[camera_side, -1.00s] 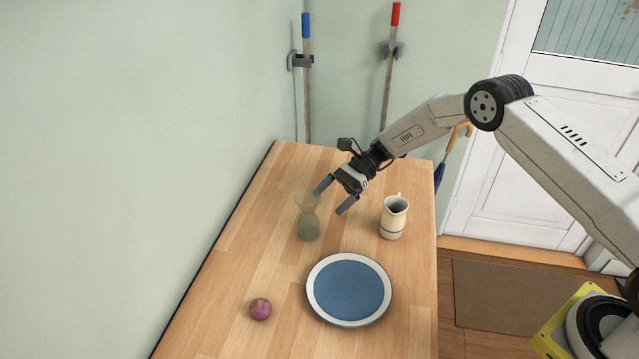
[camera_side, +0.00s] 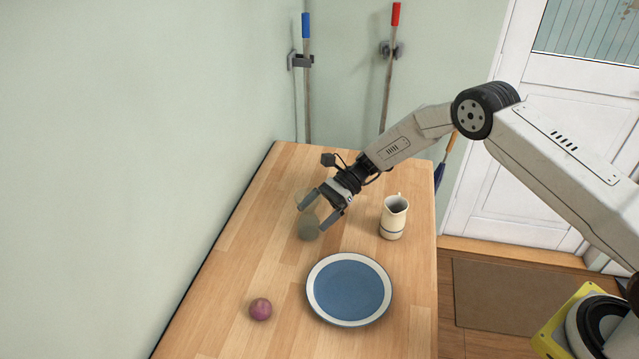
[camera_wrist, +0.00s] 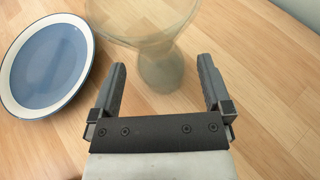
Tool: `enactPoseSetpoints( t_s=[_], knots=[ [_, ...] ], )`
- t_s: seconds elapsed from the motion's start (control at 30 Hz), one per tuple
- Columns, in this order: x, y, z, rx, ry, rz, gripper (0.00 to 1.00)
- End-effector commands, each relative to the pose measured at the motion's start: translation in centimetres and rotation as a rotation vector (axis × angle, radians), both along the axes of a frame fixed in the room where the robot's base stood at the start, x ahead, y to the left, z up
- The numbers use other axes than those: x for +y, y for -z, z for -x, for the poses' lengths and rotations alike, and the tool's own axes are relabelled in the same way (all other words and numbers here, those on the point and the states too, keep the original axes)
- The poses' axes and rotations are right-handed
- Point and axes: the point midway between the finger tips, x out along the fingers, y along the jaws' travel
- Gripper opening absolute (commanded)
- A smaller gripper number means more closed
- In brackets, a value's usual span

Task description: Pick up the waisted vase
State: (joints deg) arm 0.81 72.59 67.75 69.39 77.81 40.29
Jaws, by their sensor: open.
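The waisted vase (camera_side: 308,228) is translucent grey-green glass and stands upright on the wooden table. In the side view my gripper covers part of its middle. My gripper (camera_side: 312,218) is open, with its two fingers apart near the vase's waist. In the wrist view the vase (camera_wrist: 160,70) shows ahead, its lower part between the fingertips of my gripper (camera_wrist: 163,75) and its wide top nearer the camera. I see no grip on it, and I cannot tell whether a finger touches it.
A blue plate with a white rim (camera_side: 384,310) lies in front of the vase, and also shows in the wrist view (camera_wrist: 12,95). A cream jug (camera_side: 393,218) stands to the right. A purple round object (camera_side: 260,309) lies at the front left. The wooden table (camera_side: 240,260) is bare near the wall.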

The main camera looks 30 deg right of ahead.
Motion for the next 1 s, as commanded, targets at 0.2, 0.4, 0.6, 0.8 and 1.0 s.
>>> enactPoseSetpoints(
  t_s=[0.2, 0.4, 0.6, 0.8, 1.0],
  knots=[
    [2.2, 0.9, 0.4, 0.001, -0.001, 0.0, 1.0],
    [2.6, 1.1, 0.4, -0.001, 0.001, 0.002, 1.0],
    [2.6, 1.1, 0.4, -0.001, 0.001, 0.001, 1.0],
    [2.6, 1.1, 0.4, -0.001, 0.001, 0.001, 1.0],
    [2.6, 1.1, 0.4, -0.001, 0.001, 0.001, 0.36]
  ],
)
